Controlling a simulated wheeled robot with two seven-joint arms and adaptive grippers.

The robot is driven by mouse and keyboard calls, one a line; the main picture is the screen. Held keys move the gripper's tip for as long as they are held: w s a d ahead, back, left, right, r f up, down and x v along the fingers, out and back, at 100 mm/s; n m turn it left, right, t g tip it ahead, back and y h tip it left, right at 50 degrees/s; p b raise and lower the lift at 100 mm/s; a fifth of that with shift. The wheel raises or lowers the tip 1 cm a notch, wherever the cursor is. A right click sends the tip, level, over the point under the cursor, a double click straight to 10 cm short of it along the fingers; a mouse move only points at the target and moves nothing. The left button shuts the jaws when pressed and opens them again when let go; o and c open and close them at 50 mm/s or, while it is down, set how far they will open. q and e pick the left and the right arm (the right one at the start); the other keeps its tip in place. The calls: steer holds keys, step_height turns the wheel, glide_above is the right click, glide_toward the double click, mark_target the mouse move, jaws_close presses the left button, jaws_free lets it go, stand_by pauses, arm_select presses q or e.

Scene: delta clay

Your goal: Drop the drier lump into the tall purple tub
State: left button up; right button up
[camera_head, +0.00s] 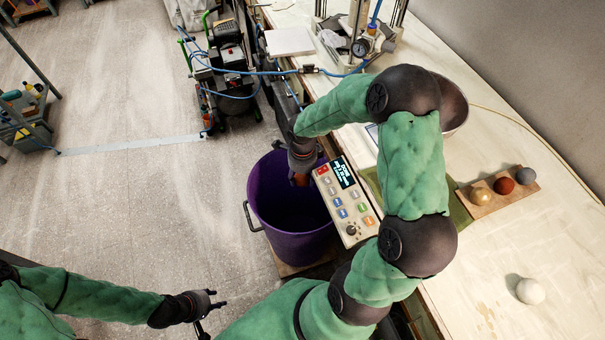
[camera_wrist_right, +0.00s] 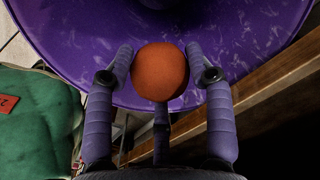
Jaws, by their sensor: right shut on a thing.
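My right gripper (camera_head: 300,176) is over the tub's opening. It is shut on an orange-brown round lump (camera_wrist_right: 160,71), which shows between its fingers in the right wrist view, with the purple tub (camera_wrist_right: 235,45) behind it. A pale, whitish round lump (camera_head: 530,291) lies on the bench at the lower right. My left gripper (camera_head: 212,312) is low at the left, its fingers apart and empty.
A wooden board (camera_head: 510,196) with gold, reddish and grey balls lies on the bench. A keypad panel (camera_head: 345,200) stands beside the tub's right rim. A metal bowl (camera_head: 453,103) is partly behind my right arm. Floor left of the tub is clear.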

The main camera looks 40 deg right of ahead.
steer(key=o, duration=1.4)
steer(key=shift+o, duration=0.2)
step_height(320, 180, up, 12)
